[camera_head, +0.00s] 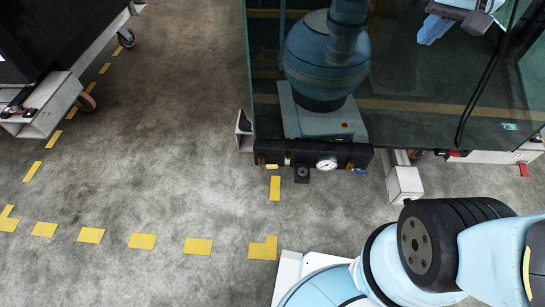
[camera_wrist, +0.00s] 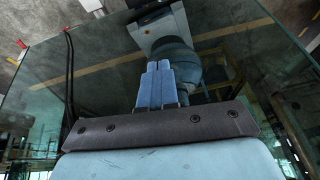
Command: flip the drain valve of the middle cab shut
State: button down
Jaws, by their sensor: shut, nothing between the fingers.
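The cab ahead has a large dark glass front (camera_head: 420,110). Under its lower left edge runs a black bar (camera_head: 345,152). A small valve with a blue lever (camera_head: 360,171) sits at the bar's right end; the lever looks roughly level, pointing right. A round white gauge (camera_head: 326,163) is left of it, and a small brass fitting with a yellow part (camera_head: 271,166) is at the left end. My gripper (camera_wrist: 160,66) is shut and empty in the wrist view, with the glass beyond it. The blue lever is not discernible in the wrist view.
A blue rounded machine shape (camera_head: 325,65) shows in or through the glass. A white block (camera_head: 404,185) stands right of the bar. Another trolley (camera_head: 45,105) on casters is at upper left. Yellow floor marks (camera_head: 142,241) cross open floor at left.

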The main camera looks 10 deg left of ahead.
jog(key=w+a+f+g, duration=0.1)
jog(key=w+a+f, duration=0.4)
jog(key=w+a, duration=0.15)
jog(key=n+g+h, duration=0.1)
jog(key=n+g, duration=0.1)
jog(key=g, duration=0.1)
send_over(273, 165)
jog(key=w, duration=0.2)
notch_tip(273, 165, down, 26)
jog(key=shift+m+h, duration=0.6)
jog(key=shift+h, duration=0.3)
jog(key=f, duration=1)
jog(key=s+f, duration=0.1)
jog(key=f, duration=1)
jog(key=s+f, duration=0.1)
jog(key=f, duration=0.9)
jog(key=shift+a+f, duration=0.3)
jog(key=shift+f, duration=0.05)
